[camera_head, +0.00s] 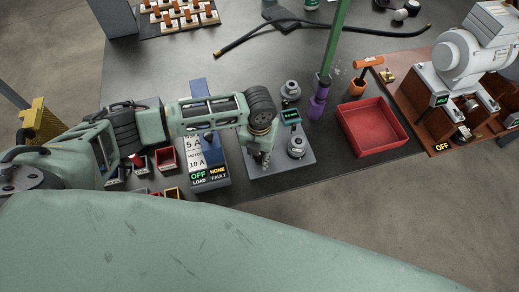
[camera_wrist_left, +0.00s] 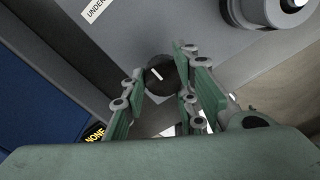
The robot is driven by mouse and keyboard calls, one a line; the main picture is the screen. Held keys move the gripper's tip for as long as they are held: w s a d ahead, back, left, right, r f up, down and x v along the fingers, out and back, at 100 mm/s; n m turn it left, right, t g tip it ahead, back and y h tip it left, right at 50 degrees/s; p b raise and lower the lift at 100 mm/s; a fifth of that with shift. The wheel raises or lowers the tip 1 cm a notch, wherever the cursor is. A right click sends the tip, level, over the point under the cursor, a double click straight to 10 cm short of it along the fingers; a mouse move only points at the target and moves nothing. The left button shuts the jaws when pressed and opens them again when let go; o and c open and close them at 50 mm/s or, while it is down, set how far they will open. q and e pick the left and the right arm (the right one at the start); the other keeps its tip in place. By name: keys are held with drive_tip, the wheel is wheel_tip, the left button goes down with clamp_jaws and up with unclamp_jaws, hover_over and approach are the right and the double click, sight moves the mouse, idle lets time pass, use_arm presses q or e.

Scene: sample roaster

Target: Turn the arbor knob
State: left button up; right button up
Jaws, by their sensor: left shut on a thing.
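The arbor knob (camera_wrist_left: 160,76), a dark round knob with a white pointer line, stands on a grey plate, seen in the left wrist view. My left gripper (camera_wrist_left: 158,92) has its green fingers on either side of the knob and is shut on it. In the head view, my left gripper (camera_head: 260,158) points down over the left part of the grey plate (camera_head: 272,171) and hides the knob there. My right gripper is not in view.
Right of the gripper on the plate are a round metal piece (camera_head: 297,147) and a small lit display (camera_head: 290,116). A blue panel (camera_head: 212,172) reading OFF and NONE stands close left. A red tray (camera_head: 372,127) and an orange-handled tool (camera_head: 362,78) lie further right.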

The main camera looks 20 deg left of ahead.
use_arm(q)
drive_tip(key=shift+w+a+n, duration=0.1)
drive_tip(key=shift+a+n, duration=0.2)
drive_tip(key=shift+a, duration=0.05)
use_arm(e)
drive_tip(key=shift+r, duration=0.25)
use_arm(q)
drive_tip(key=o, duration=1)
drive_tip(key=shift+r, duration=0.1)
drive_tip(key=shift+d+r, duration=0.1)
drive_tip(key=shift+r, duration=0.15)
wheel_tip(320, 180, up, 11)
drive_tip(key=shift+r, duration=0.2)
